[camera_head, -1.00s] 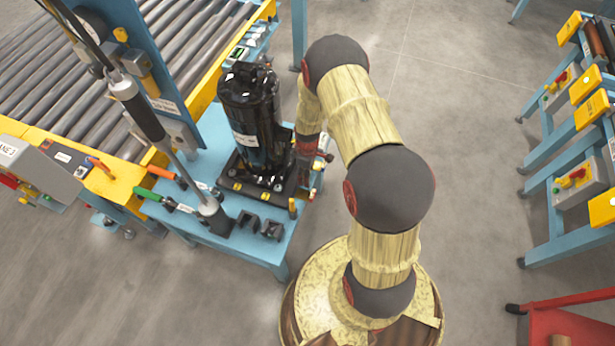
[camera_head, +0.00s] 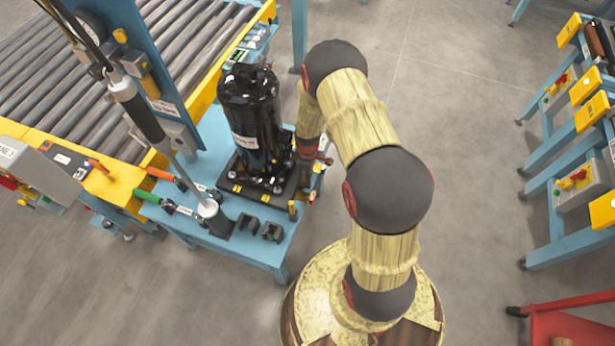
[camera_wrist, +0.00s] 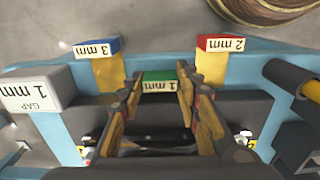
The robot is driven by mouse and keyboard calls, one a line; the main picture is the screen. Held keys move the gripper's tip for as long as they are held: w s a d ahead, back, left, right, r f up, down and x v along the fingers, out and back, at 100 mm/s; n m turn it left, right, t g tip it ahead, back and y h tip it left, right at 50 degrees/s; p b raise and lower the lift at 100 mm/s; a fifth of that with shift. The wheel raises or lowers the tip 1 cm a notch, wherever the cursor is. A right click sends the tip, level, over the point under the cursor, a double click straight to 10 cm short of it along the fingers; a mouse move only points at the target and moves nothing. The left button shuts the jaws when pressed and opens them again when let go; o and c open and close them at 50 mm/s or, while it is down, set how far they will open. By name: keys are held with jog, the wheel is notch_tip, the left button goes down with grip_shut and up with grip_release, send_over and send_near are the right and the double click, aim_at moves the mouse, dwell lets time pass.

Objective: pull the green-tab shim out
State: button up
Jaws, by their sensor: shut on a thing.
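The green-tab shim, marked "1 mm", shows its green tab (camera_wrist: 158,78) in the middle of the wrist view. My gripper (camera_wrist: 158,94) has one finger on each side of this tab and is shut on it. The rest of the shim is hidden under the fingers and the dark base edge. A blue-tab "3 mm" shim (camera_wrist: 98,47) stands to the left and a red-tab "2 mm" shim (camera_wrist: 223,44) to the right. In the head view my gripper (camera_head: 312,172) is small and partly hidden at the right side of the black compressor (camera_head: 250,115).
A grey "GAP 1 mm" block (camera_wrist: 36,91) is left of the tabs. A yellow-ended dark cylinder (camera_wrist: 297,80) is at the right. The compressor stands on a blue bench (camera_head: 255,249) with black blocks (camera_head: 247,224) near its front. Open floor lies right of my arm.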

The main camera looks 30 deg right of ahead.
grip_shut()
jog(key=shift+d, duration=0.1)
jog(key=s+d, duration=0.1)
jog(key=s, duration=0.1)
jog(key=s+d+p, duration=0.1)
jog(key=s, duration=0.1)
jog(key=shift+d, duration=0.4)
jog(key=o, duration=1)
grip_release()
jog(key=shift+d, duration=0.1)
jog(key=shift+w, duration=0.1)
